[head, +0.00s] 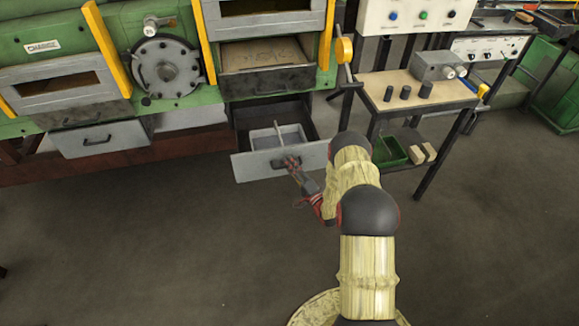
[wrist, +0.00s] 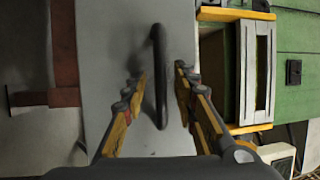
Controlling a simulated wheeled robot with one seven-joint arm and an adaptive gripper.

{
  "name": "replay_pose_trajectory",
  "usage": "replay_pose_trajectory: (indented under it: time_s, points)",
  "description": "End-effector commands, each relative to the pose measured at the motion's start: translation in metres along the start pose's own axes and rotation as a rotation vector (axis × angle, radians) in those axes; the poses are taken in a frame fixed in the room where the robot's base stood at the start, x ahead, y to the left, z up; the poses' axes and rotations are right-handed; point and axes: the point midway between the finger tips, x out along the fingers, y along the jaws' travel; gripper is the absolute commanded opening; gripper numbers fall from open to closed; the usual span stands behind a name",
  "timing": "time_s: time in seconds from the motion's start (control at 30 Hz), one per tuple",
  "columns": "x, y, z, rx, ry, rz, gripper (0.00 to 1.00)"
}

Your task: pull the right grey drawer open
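The right grey drawer (head: 250,166) stands pulled out from under the green furnace in the head view. A light grey divided insert (head: 279,138) shows inside it. My gripper (head: 294,164) is at the drawer's front, by its handle. In the wrist view, the dark bar handle (wrist: 160,85) on the grey drawer front (wrist: 110,50) lies between the two fingers of my gripper (wrist: 160,78). A gap shows on each side of the handle, so the fingers are open around it and not clamped.
The left grey drawer (head: 112,138) is to the left, with its own handle. A workbench (head: 397,93) with dark cylinders on top and a green bin (head: 389,152) on its lower shelf stands close to the right. The floor (head: 160,240) in front is clear.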

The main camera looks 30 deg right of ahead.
Motion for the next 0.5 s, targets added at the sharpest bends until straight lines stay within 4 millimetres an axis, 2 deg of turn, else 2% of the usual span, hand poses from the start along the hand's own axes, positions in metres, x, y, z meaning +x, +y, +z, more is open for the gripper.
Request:
replay_pose_trajectory:
  time_s: [0.17,0.5]
  points:
    - [-0.016,0.001,-0.001,0.001,0.002,0.002,0.29]
    - [-0.083,0.001,-0.001,0.001,0.004,0.003,0.29]
